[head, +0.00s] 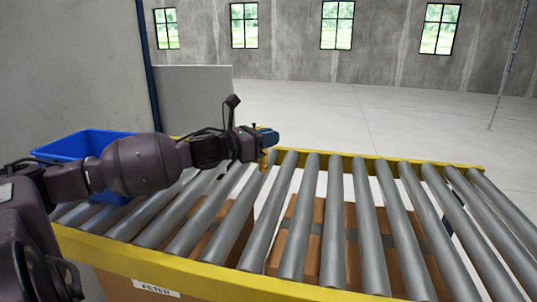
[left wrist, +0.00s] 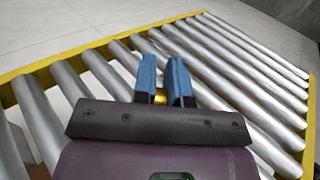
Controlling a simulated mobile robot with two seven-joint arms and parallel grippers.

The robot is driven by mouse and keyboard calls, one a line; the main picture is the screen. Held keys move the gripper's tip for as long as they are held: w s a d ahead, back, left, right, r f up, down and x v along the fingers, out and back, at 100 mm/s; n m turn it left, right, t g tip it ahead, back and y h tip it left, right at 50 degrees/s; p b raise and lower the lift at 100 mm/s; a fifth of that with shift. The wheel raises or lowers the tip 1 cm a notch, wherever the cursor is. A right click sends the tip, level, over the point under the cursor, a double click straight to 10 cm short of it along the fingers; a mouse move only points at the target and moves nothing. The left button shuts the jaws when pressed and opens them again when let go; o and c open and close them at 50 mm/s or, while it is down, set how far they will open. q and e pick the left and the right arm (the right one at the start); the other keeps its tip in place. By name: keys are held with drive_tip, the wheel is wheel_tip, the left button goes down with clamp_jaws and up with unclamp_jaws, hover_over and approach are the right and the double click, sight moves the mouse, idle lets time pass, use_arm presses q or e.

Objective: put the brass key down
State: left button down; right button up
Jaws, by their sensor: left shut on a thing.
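My left gripper (head: 268,138) extends from the left over the far part of the roller conveyor. It is shut on the brass key (head: 264,159), a small yellow piece showing just below the fingers. In the left wrist view the blue fingers of my left gripper (left wrist: 163,76) stand either side of the brass key (left wrist: 160,97), of which only a small part shows. The key appears to be held above the rollers; the exact gap cannot be told. My right gripper is not in view.
The conveyor has grey rollers (head: 335,225) and a yellow frame (head: 210,281), with gaps between rollers. Cardboard boxes (head: 300,235) show beneath. A blue bin (head: 85,143) is at the left, partly behind my arm. The rollers to the right are clear.

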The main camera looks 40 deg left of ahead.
use_arm(q)
drive_tip(key=shift+f, duration=2.45)
drive_tip(key=shift+f, duration=0.15)
drive_tip(key=c, duration=1.2)
unclamp_jaws()
drive_tip(key=shift+o, duration=0.2)
drive_tip(key=shift+s, duration=0.1)
drive_tip(key=shift+s+a, duration=0.25)
drive_tip(key=shift+s, duration=0.4)
drive_tip(key=shift+b+v, duration=0.8)
drive_tip(key=shift+v, duration=4.3)
drive_tip(key=shift+s, duration=0.2)
